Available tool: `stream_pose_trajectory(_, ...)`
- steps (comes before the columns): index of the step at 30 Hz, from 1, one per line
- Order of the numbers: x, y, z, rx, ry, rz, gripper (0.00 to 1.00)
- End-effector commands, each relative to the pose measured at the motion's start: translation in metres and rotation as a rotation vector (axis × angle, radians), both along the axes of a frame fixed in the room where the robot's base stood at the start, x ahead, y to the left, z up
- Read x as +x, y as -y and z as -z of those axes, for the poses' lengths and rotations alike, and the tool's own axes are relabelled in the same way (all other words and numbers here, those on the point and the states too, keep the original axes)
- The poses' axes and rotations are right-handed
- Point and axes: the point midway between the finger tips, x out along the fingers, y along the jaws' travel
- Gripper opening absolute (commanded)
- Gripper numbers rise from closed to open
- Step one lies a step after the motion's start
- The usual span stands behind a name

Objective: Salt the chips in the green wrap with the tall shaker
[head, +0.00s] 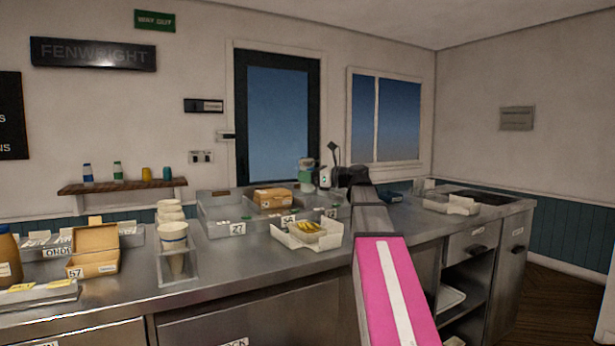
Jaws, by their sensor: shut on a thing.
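My gripper (335,178) is at the end of my pink-and-grey arm, above the back of the steel counter. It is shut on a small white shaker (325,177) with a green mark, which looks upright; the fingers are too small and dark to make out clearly. Yellow chips (309,226) lie in an open pale wrap in a white tray (291,240) on the counter, in front of and below the gripper. I cannot make out green on this wrap. The shaker is beyond the chips, not over them.
A greenish jar (306,175) stands behind. Stacked cups (173,236) and an open carton (95,249) stand left. Another white tray (462,206) is at right. Bare counter (225,265) shows in front.

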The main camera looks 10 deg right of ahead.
Motion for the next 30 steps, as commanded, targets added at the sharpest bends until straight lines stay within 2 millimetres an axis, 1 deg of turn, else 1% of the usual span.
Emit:
stream_pose_trajectory(27, 0.04, 0.025, 0.043, -0.518, 0.815, -0.001, 0.12)
stream_pose_trajectory(30, 0.039, 0.024, 0.044, -0.58, 0.913, -0.001, 0.12)
